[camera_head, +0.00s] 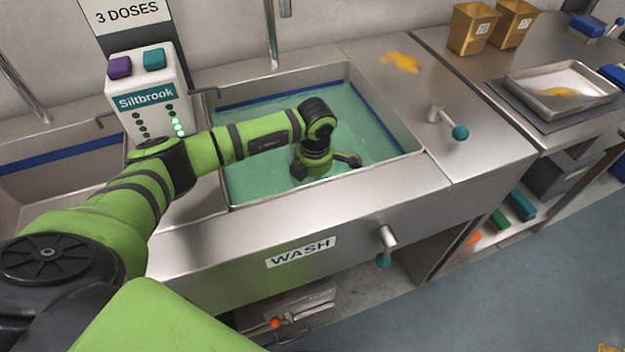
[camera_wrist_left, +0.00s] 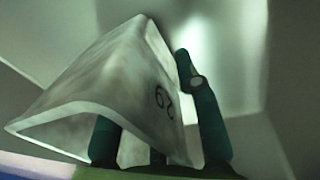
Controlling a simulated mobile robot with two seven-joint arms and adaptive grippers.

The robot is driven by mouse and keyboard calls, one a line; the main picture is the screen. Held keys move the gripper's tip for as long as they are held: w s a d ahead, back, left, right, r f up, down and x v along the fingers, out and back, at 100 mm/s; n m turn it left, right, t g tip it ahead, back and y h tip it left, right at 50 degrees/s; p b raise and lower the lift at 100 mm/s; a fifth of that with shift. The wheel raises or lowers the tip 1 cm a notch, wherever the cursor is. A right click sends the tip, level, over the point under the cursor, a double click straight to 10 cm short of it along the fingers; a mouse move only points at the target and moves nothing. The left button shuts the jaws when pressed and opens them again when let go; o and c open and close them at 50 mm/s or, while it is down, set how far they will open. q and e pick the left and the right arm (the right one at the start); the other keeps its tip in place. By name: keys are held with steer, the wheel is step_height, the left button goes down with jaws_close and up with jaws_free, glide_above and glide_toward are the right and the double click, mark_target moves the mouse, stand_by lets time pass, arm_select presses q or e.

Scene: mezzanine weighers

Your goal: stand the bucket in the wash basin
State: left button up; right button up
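The wash basin (camera_head: 402,115) holds teal liquid and has a WASH label on its front. My left arm reaches over it, and my left gripper (camera_head: 325,164) points down into it with its fingers spread. In the left wrist view a pale, tapered, hollow container with dark digits, apparently the bucket (camera_wrist_left: 135,75), lies tilted between the fingers of my left gripper (camera_wrist_left: 155,120). One finger is at its open mouth, the other beside its outer wall. I cannot tell whether they touch it. In the head view the bucket is hidden. My right gripper is not in view.
A white Siltbrook dispenser (camera_head: 145,88) stands left of the basin, and a tap (camera_head: 271,35) rises behind. Gold containers (camera_head: 472,28) and a metal tray (camera_head: 560,88) stand on the right counter. Teal-knobbed levers (camera_head: 460,132) stick out nearby.

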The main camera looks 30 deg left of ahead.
arm_select(q)
step_height(320, 180, up, 12)
steer(key=shift+s+d+b, duration=0.35)
steer(key=shift+r, duration=0.1)
stand_by(0.5)
